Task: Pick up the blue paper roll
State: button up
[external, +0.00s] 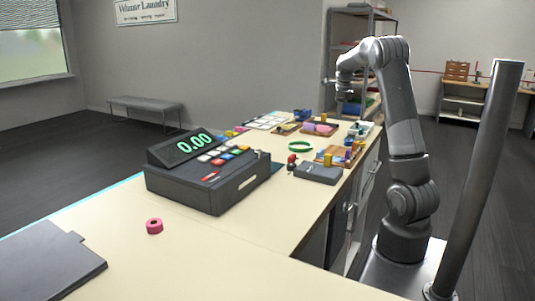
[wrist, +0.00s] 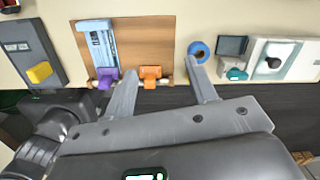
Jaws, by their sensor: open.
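My gripper (wrist: 161,67) is open and empty. The tip of its right finger appears close to the near edge of the roll, and its left finger reaches over the board. I cannot tell the height gap or any contact. In the external view my gripper (external: 343,98) hangs over the far part of the counter; the roll is too small to pick out there.
The wooden board (wrist: 146,32) holds a blue item, a purple clip (wrist: 107,77) and an orange clip (wrist: 150,75). A grey device (wrist: 28,48) lies left; a dark box (wrist: 232,45) and white device (wrist: 288,58) lie right. A cash register (external: 210,172) and pink roll (external: 154,226) stand nearer.

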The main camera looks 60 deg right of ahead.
aim_at(349, 140)
jog(key=s+d+f+m+g, duration=0.1)
jog(key=s+d+f+m, duration=0.15)
jog(key=d, duration=0.25)
jog(key=s+d+f+m, duration=0.1)
jog(key=d+f+m, duration=0.1)
jog(key=d+m, duration=0.15)
jog(key=f, duration=1)
jog(key=shift+w+d+f, duration=0.2)
jog(key=shift+f, duration=0.15)
jog(key=c, duration=0.7)
